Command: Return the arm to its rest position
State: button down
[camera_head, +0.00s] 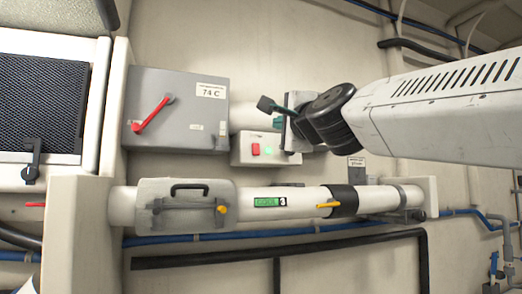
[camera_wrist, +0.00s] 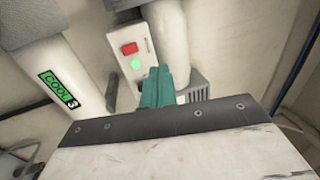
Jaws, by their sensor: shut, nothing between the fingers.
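My arm reaches in from the right in the head view, and my gripper (camera_head: 266,104) is at its left end, in front of the wall by the switch box. In the wrist view my gripper (camera_wrist: 157,75) shows as teal fingers closed together, with nothing between them. The switch box (camera_head: 264,149) has a red button and a lit green button; it also shows in the wrist view (camera_wrist: 133,47), just beyond the fingertips. I cannot tell whether the fingers touch it.
A grey panel (camera_head: 178,85) with a red lever and a "74 C" label is on the wall at left. A white horizontal pipe (camera_head: 300,198) with a green "COOL 3" label, a yellow lever and a grey latched cover (camera_head: 186,206) runs below. A black rail (camera_head: 200,261) is underneath.

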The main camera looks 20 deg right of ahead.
jog(key=s+a+f+n+g+y, duration=0.2)
jog(key=f+n+g, duration=0.35)
jog(key=f, duration=0.75)
jog(key=s+a+f+n+g+y, duration=0.15)
jog(key=f+n+g, duration=0.35)
jog(key=f, duration=0.7)
jog(key=s+f+n+g+h, duration=0.2)
jog(key=s+f+n+g, duration=0.6)
jog(key=s+f, duration=1.2)
notch_tip(320, 180, down, 2)
jog(key=shift+d+f+g, duration=0.1)
jog(key=shift+d+g, duration=0.25)
jog(key=shift+d, duration=0.1)
